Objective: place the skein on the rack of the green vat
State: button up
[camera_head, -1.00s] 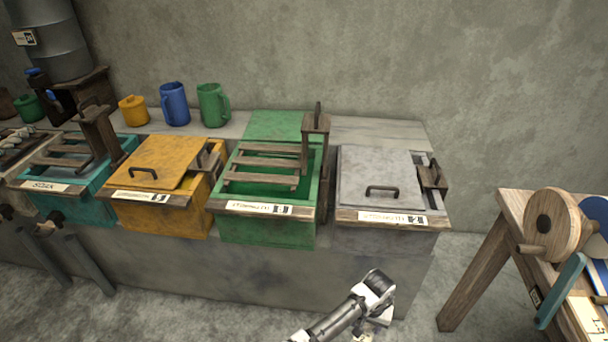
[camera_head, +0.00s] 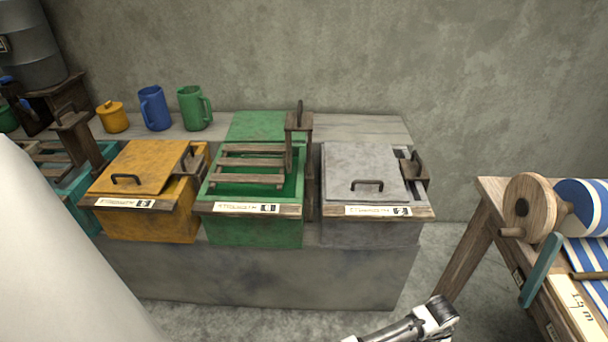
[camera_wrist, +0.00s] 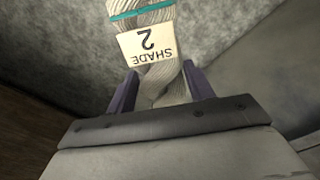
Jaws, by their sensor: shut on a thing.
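The skein (camera_wrist: 158,78) is pale grey-white yarn with a teal band and a tag reading "SHADE 2", seen in the wrist view. My gripper (camera_wrist: 160,88) is shut on it, one purple finger on each side. In the head view my arm's end shows at the bottom, right of centre, low in front of the vats; the skein cannot be made out there. The green vat (camera_head: 255,232) stands in the middle of the bench, open, with a slatted wooden rack (camera_head: 251,163) over green liquid. The rack looks empty.
A closed yellow vat (camera_head: 150,222) stands left of the green one and a closed grey vat (camera_head: 370,232) right of it. Mugs (camera_head: 194,108) stand behind. A wooden frame with a striped roll (camera_head: 585,205) is at the right. An upright wooden post (camera_head: 299,135) rises beside the rack.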

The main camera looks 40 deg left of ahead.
aim_at(234, 161)
jog(key=k+j, duration=0.15)
jog(key=j, duration=0.25)
jog(key=k+j, duration=0.1)
jog(key=j, duration=0.3)
jog(key=k+j, duration=0.15)
jog(key=j, duration=0.25)
jog(key=k+j, duration=0.15)
jog(key=j, duration=0.25)
